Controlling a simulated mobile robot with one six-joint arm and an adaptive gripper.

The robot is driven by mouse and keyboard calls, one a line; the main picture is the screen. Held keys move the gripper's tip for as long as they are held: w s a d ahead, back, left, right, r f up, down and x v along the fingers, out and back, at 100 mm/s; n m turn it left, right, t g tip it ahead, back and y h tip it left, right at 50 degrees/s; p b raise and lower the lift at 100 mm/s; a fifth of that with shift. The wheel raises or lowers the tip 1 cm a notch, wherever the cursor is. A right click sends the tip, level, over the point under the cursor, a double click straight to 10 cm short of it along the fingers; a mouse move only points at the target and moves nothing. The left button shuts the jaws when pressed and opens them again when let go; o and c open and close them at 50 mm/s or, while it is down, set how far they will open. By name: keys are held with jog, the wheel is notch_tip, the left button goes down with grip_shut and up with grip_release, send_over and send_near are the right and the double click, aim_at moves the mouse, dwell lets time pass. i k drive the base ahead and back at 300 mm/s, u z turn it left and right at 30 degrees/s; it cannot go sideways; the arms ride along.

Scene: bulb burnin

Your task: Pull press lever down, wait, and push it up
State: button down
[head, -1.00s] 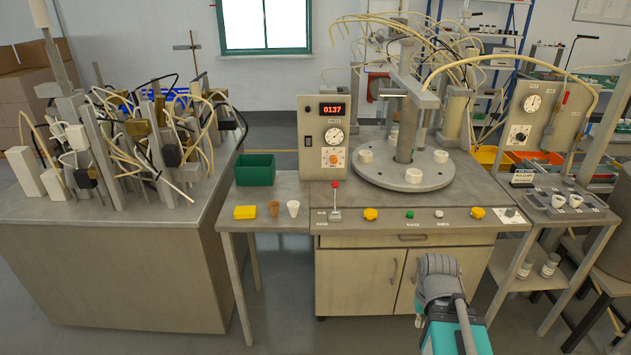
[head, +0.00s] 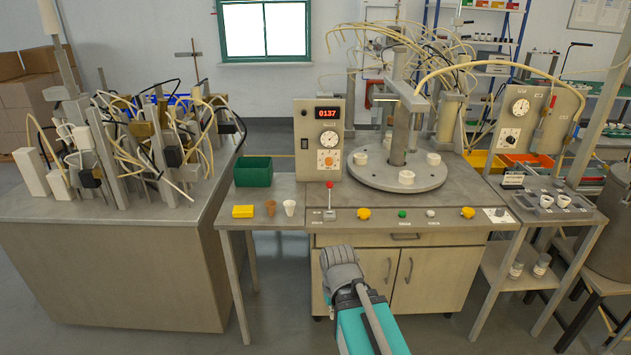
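A small upright lever with a red ball knob (head: 329,185) stands at the front left of the central bench. A red-tipped handle (head: 553,102) also shows on the grey panel at the right; I cannot tell for sure which one is the press lever. The grey end of my arm, with my gripper (head: 340,264), is low in front of the bench cabinet, below the bench top. It appears apart from both levers. Its fingers cannot be made out, so I cannot see whether it is open or holds anything.
The central bench (head: 460,190) carries a round turntable (head: 372,178), a control box (head: 318,165) reading 0137, and yellow, green and white buttons. A side table (head: 575,212) holds white cups. Floor in front is open.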

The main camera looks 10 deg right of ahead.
aim_at(329, 184)
jog(key=u, duration=0.25)
jog(key=i, duration=1)
jog(key=z, duration=0.05)
